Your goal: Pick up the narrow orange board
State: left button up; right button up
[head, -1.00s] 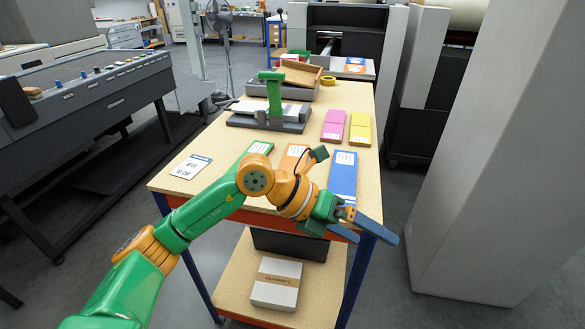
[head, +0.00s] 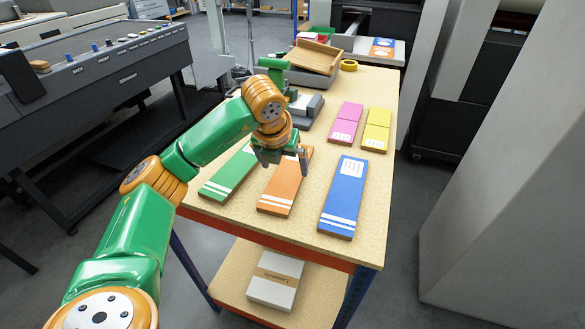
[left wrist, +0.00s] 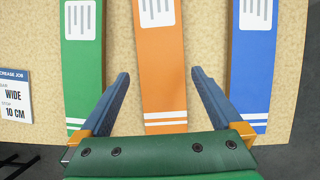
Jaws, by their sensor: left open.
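The narrow orange board (head: 283,188) lies flat on the table between a green and a blue board, with two white stripes at its near end. My left gripper (head: 280,170) is above its far part, which it partly hides in the head view. In the left wrist view the orange board (left wrist: 163,70) runs between the two blue fingers of my open left gripper (left wrist: 162,78), with bare table showing on both sides of it. The fingers look apart from the board; their exact height above it is hard to tell. My right gripper is not in view.
The green board (head: 230,175) lies left and the blue board (head: 343,195) right on the table (head: 375,215). Pink (head: 346,123) and yellow (head: 376,130) boards lie farther back. A grey device (head: 305,108) stands behind my arm. A job card (left wrist: 15,95) lies left of the green board.

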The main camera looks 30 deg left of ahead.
aim_at(289, 173)
pick_arm(q)
jog(key=x, duration=0.4)
jog(key=shift+w+p, duration=0.3)
jog(key=shift+w, duration=0.05)
jog(key=shift+s+r, duration=0.15)
jog(key=shift+s, duration=0.05)
jog(key=c, duration=1)
jog(key=shift+w, duration=0.1)
jog(key=shift+c, duration=0.6)
